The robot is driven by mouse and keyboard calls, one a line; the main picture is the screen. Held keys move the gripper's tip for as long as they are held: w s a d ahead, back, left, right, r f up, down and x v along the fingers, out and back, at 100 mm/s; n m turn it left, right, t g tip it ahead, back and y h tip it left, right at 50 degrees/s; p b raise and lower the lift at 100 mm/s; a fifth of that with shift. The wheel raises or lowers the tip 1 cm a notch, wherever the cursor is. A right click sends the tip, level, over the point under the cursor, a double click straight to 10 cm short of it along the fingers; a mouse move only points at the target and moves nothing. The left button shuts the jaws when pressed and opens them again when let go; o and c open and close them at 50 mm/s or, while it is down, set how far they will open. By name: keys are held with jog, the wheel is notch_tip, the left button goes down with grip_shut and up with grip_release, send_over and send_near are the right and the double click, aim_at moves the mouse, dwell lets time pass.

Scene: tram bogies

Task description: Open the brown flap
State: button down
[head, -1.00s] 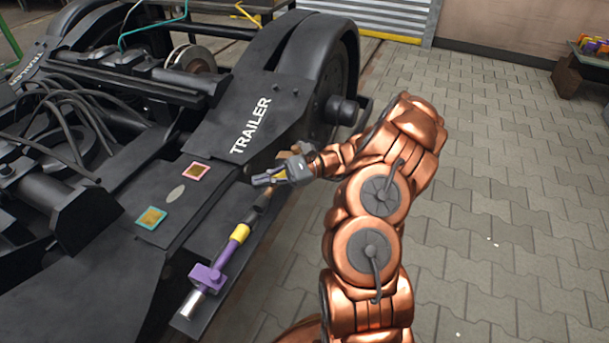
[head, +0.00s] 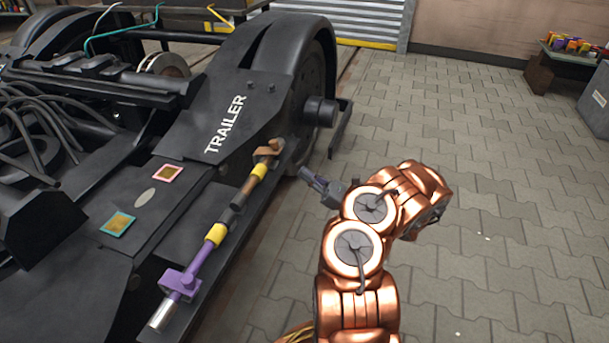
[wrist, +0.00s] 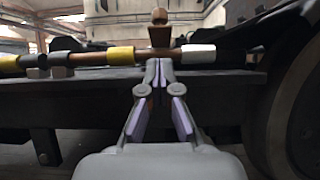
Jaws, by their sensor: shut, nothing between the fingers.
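The brown flap (head: 268,150) is a small brown piece at the far end of a pipe along the bogie's side. In the wrist view a brown upright piece with a rounded top (wrist: 160,32) stands on the pipe, straight ahead of the fingertips. I cannot tell from these frames whether the flap is open. My gripper (head: 305,173) is shut and empty, to the right of the pipe, with a visible gap in the head view. In the wrist view its fingertips (wrist: 158,64) meet just below the brown piece.
The pipe has yellow bands (head: 216,234) and a purple valve block (head: 180,285) nearer me. The black bogie (head: 215,170) fills the left, with a wheel (head: 312,95) beyond the flap. Paved floor (head: 480,210) on the right is clear. A crate of colourful items (head: 565,70) stands far right.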

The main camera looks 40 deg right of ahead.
aim_at(273, 152)
jog(key=shift+b+x, duration=1.35)
jog(key=shift+x, duration=2.5)
jog(key=shift+a, duration=0.1)
